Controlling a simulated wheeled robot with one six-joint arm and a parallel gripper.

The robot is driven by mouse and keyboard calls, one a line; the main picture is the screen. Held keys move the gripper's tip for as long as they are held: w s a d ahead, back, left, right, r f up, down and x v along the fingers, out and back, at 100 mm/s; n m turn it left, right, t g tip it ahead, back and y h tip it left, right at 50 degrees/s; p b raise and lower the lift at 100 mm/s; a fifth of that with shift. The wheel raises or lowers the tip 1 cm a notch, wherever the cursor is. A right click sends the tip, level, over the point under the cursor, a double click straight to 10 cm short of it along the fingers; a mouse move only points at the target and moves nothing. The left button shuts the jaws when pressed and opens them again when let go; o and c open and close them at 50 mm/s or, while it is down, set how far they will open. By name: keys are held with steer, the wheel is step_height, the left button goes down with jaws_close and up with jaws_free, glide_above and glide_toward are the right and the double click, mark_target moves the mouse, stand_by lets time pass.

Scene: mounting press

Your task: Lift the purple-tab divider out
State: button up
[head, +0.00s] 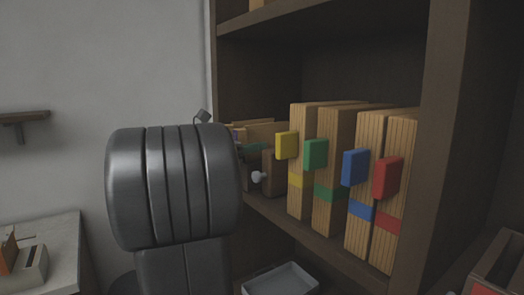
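A small purple sliver (235,137), possibly the purple tab, shows just past the right edge of my large dark arm link. It is among wooden pieces at the left of the shelf. The rest of that divider is hidden, so I cannot tell how it sits or whether anything touches it. My gripper is not visible; my arm link blocks the view of that area.
Upright wooden dividers with yellow (287,146), green (316,154), blue (355,167) and red (387,178) tabs stand on the shelf. A wooden box with a pale knob (257,177) is beside them. A grey tray (280,280) lies below. A shelf post (449,150) bounds the right.

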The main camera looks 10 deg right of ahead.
jaws_close()
steer(key=shift+r, duration=0.1)
step_height(320, 180, up, 10)
steer(key=shift+f, duration=0.1)
stand_by(0.4)
